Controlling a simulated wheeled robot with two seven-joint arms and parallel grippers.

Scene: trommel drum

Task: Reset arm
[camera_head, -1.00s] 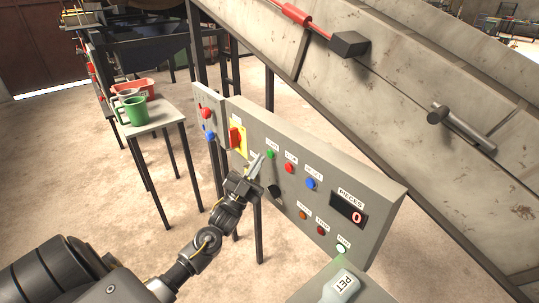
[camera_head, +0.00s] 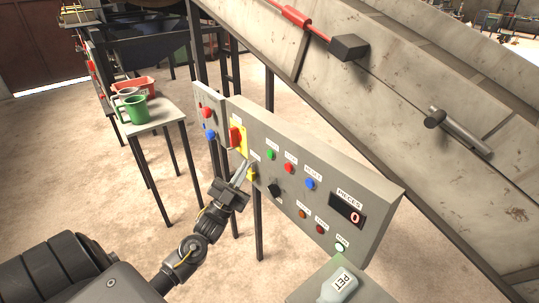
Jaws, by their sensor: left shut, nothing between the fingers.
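My left arm comes in from the lower left. Its gripper (camera_head: 241,172) is shut and empty, in front of the left part of the grey control panel (camera_head: 370,179). The fingertips point up near a small yellow part (camera_head: 252,174), below the red and yellow switch (camera_head: 238,139); I cannot tell whether they touch the panel. A green button (camera_head: 269,154), a red button (camera_head: 291,168) and a blue button (camera_head: 310,184) form the upper row. A black knob (camera_head: 274,190) sits below them. The display (camera_head: 347,210) reads 0. My right gripper is not in view.
A bottle labelled PET (camera_head: 338,285) lies on a grey surface at the bottom. The large conveyor side (camera_head: 400,80) rises behind the panel.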

